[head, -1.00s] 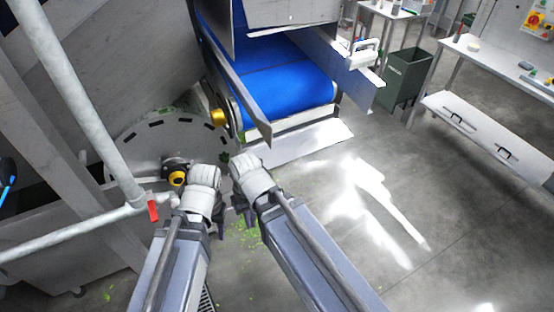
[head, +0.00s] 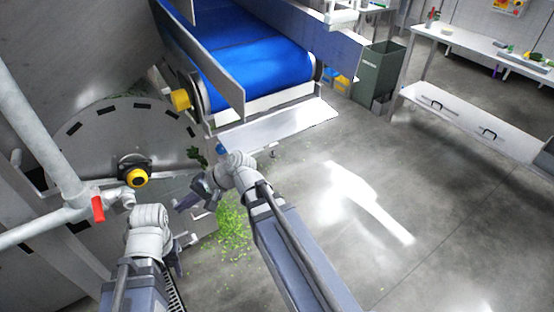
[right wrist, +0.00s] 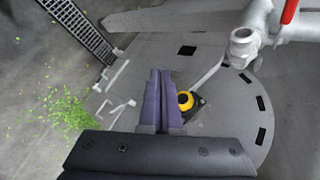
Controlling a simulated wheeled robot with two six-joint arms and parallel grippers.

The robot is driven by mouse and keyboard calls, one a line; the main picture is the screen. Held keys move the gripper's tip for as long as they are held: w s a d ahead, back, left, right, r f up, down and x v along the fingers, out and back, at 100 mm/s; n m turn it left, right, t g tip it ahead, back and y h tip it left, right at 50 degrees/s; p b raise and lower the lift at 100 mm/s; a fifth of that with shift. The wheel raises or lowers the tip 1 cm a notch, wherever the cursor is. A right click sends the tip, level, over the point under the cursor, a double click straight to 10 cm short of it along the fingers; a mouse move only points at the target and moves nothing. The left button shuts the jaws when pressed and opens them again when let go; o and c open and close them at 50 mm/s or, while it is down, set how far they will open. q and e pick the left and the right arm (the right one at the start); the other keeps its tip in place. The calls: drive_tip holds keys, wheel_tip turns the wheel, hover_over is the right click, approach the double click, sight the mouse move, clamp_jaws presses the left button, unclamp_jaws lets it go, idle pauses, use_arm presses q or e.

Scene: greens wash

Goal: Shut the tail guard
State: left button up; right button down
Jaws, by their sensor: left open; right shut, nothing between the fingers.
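A flat grey guard plate (head: 100,150), rounded at the top with black slots, stands below the conveyor's left side. A yellow-capped bearing (head: 137,177) sits on it. I take this to be the tail guard; whether it is shut I cannot tell. It fills much of the right wrist view (right wrist: 215,135), with pale bent handles at its left edge. My right gripper (head: 192,202) is shut and empty in front of the plate's right part; its fingers (right wrist: 163,78) appear beside the yellow cap. My left gripper (head: 178,262) is open, lower and nearer, its fingers partly hidden.
A blue conveyor belt (head: 250,55) with a metal side plate rises above. Green scraps (head: 232,228) lie on the floor by my right gripper. A grey pipe with a red lever (head: 98,208) crosses at left. A green bin (head: 378,72) and steel table stand right; the middle floor is clear.

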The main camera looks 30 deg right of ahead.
sight(281, 129)
drive_tip(key=w+d+f+m+t+y+b, duration=0.1)
drive_tip(key=w+d+f+m+t+b, duration=0.2)
drive_tip(key=w+d+m+t+b, duration=0.35)
drive_tip(key=w+d+f+m+t+y+b, duration=0.1)
drive_tip(key=w+d+f+m+t+b, duration=0.15)
drive_tip(key=d+m+b, duration=0.45)
use_arm(q)
wheel_tip(281, 129, down, 34)
drive_tip(key=r+b, duration=0.1)
drive_tip(key=b, duration=1.6)
use_arm(e)
drive_tip(key=d+f+m+t+h, duration=0.2)
drive_tip(key=d+m+t+h, duration=0.4)
drive_tip(key=d, duration=0.7)
drive_tip(key=d+f+m+t+h, duration=0.2)
drive_tip(key=d+m+t+h, duration=0.2)
drive_tip(key=d+m, duration=0.7)
drive_tip(key=w+d+r+n+p, duration=0.2)
drive_tip(key=w+r+p, duration=0.3)
drive_tip(key=w, duration=0.3)
use_arm(q)
wheel_tip(281, 129, up, 6)
drive_tip(key=shift+f+p, duration=0.1)
drive_tip(key=shift+p, duration=0.35)
use_arm(e)
drive_tip(key=s, duration=0.1)
drive_tip(key=s+r, duration=0.1)
drive_tip(key=s, duration=0.1)
drive_tip(key=shift+s+a, duration=0.2)
drive_tip(key=shift+s, duration=0.1)
